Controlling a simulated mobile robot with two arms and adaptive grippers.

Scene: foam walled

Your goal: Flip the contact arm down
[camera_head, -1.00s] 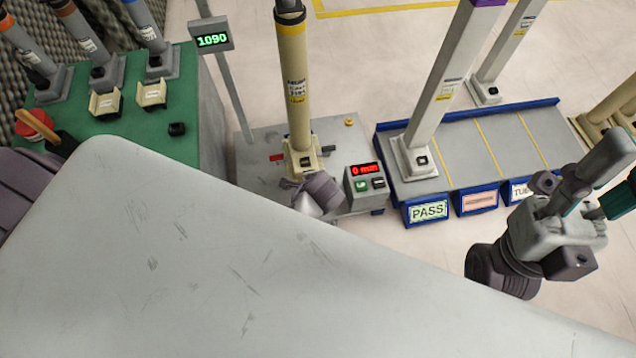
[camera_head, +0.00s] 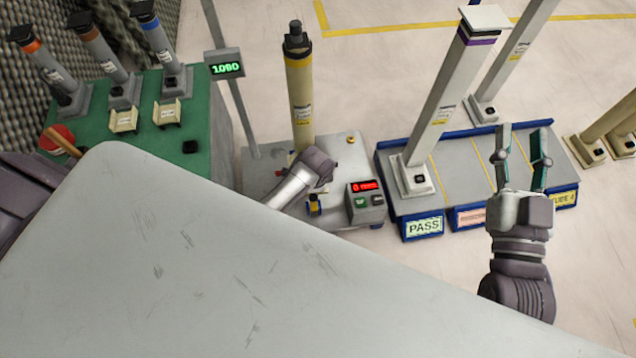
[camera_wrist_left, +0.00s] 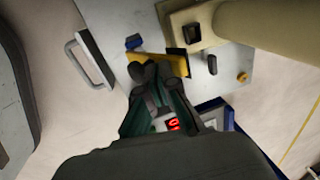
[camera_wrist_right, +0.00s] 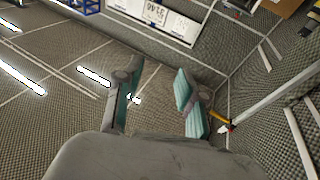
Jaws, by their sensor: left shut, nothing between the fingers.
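A yellow flat arm (camera_wrist_left: 148,61), which may be the contact arm, shows in the left wrist view on the grey test stand (camera_wrist_left: 118,42). It lies next to the foot (camera_wrist_left: 184,28) of the beige post. My left gripper (camera_wrist_left: 158,72) is shut and empty, its fingertips at or right beside the yellow arm; I cannot tell whether they touch. In the head view my left wrist covers its fingers and part of the test stand (camera_head: 258,172). My right gripper (camera_head: 522,148) is open and empty in front of the blue-edged rack; its spread fingers also show in the right wrist view (camera_wrist_right: 155,85).
The beige post (camera_head: 301,100) stands upright on the stand, beside a control box (camera_head: 365,202) with a red display. A rack (camera_head: 460,165) with a PASS label holds a tall post (camera_head: 440,105). A green bench (camera_head: 205,130) with several posts is at left.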

